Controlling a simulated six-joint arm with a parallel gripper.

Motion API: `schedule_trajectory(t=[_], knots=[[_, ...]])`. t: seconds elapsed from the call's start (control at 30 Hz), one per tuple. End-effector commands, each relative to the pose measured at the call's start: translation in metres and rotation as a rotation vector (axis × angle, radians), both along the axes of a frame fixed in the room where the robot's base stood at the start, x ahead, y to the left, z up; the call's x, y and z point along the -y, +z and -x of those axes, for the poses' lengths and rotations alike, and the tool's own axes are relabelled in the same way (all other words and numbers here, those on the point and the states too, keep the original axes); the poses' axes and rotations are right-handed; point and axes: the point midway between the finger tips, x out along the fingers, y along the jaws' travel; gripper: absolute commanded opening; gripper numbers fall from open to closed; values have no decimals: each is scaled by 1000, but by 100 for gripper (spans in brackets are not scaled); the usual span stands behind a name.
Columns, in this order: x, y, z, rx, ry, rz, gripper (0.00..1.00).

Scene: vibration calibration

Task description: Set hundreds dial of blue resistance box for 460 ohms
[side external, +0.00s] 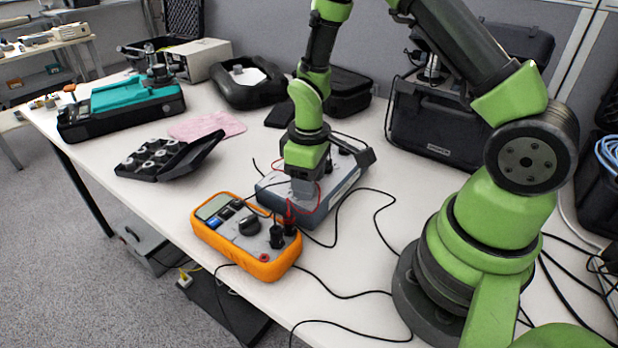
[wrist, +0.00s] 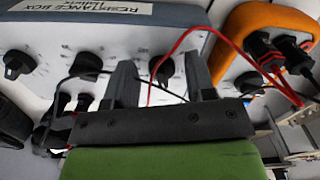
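The blue resistance box (side external: 340,203) lies on the table under my gripper (side external: 304,196). In the wrist view, its label (wrist: 112,10) appears upside down. Its light panel carries a left black dial (wrist: 18,64), a middle black dial (wrist: 87,66) and a right black dial (wrist: 162,68). My gripper (wrist: 160,70) is open, and its two fingers stand apart on either side of the right dial, with visible gaps. I cannot tell whether the fingers reach down to the panel. The dial markings are too small to read, so which dial is the hundreds is unclear.
An orange multimeter (side external: 247,236) sits close beside the box. Red (wrist: 181,42) and black leads run across the panel near my fingers. A black case of weights (side external: 165,157), a pink cloth (side external: 207,126) and a teal instrument (side external: 120,103) are farther back. The near table carries loose cables.

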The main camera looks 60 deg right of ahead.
Motion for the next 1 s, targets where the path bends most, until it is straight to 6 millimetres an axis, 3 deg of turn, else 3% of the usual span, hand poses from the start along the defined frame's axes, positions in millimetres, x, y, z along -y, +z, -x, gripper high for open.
schedule_trajectory(t=[0.27,0.7,1.0], knots=[[0,11,-1,2,0,0,50],[0,88,-1,5,0,1,50],[0,100,0,0,0,0,50]])
